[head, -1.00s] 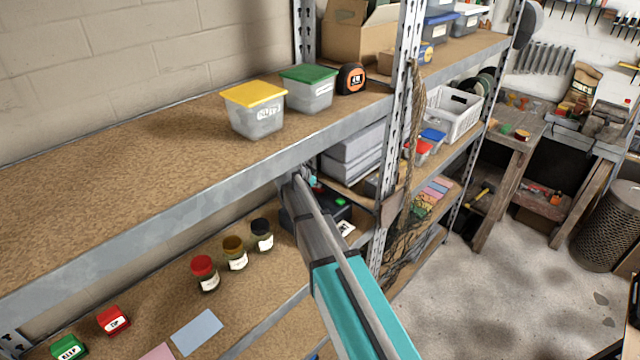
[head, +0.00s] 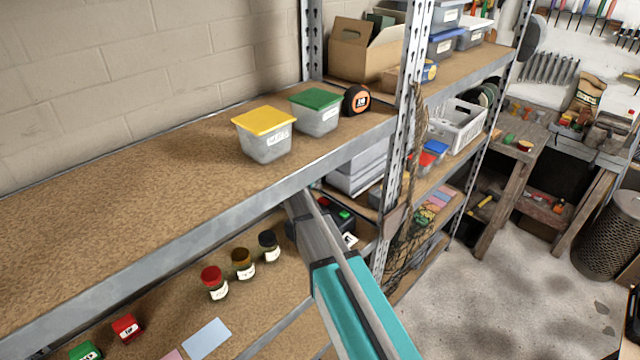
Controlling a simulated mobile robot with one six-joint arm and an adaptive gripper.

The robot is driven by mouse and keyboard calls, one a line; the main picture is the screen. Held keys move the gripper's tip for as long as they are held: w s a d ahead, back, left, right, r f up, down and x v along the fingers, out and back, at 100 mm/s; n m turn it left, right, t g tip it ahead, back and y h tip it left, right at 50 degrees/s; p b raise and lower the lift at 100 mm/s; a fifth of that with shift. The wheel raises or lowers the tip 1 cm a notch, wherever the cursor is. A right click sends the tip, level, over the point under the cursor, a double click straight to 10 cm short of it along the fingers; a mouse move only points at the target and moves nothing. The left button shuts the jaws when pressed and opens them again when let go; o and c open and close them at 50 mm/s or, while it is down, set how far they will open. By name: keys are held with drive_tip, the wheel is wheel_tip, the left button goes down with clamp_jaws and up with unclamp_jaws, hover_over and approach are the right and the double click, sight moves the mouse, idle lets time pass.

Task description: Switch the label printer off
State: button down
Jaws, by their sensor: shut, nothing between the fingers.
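The label printer, a dark box (head: 337,213) with a green button on top, sits on the lower shelf, right of the jars and below the upper shelf. A white printed label (head: 350,241) shows at its front. My arm covers its left part and the upper shelf's edge hides some of its back. My arm reaches in from the lower right, and its far end goes under the upper shelf's front edge beside the printer. My gripper is hidden there, so I cannot see whether it touches the printer. A small red spot shows near the printer's top; I cannot tell if it is the switch.
The upper shelf edge (head: 205,218) lies close over my arm. Lidded bins (head: 266,143) and a tape measure are above.

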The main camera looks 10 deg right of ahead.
drive_tip(key=p+v, duration=0.4)
drive_tip(key=v, duration=0.3)
drive_tip(key=shift+w+a+r+p, duration=0.2)
drive_tip(key=shift+w+a+p, duration=0.1)
drive_tip(key=shift+a+p, duration=0.15)
drive_tip(key=s+d+f+n+g+y+b, duration=0.1)
drive_tip(key=s+f, duration=0.1)
drive_tip(key=s, duration=0.2)
drive_tip(key=s+d+f+n+g+y+b, duration=0.1)
drive_tip(key=s+f+n, duration=0.1)
drive_tip(key=s, duration=0.2)
drive_tip(key=s+d+f+n+y+b, duration=0.1)
drive_tip(key=s+d+f+n, duration=0.1)
drive_tip(key=s+f, duration=0.1)
drive_tip(key=shift+s+d+g, duration=0.1)
drive_tip(key=shift+s+g, duration=0.3)
drive_tip(key=shift+s, duration=0.45)
drive_tip(key=s+f+n+g+y+b, duration=0.2)
drive_tip(key=s+f+n+y, duration=0.2)
drive_tip(key=s, duration=0.8)
drive_tip(key=n, duration=0.2)
drive_tip(key=shift+s+n+b, duration=0.3)
drive_tip(key=shift+n+b, duration=0.05)
drive_tip(key=shift+n, duration=0.05)
drive_tip(key=shift+d, duration=0.1)
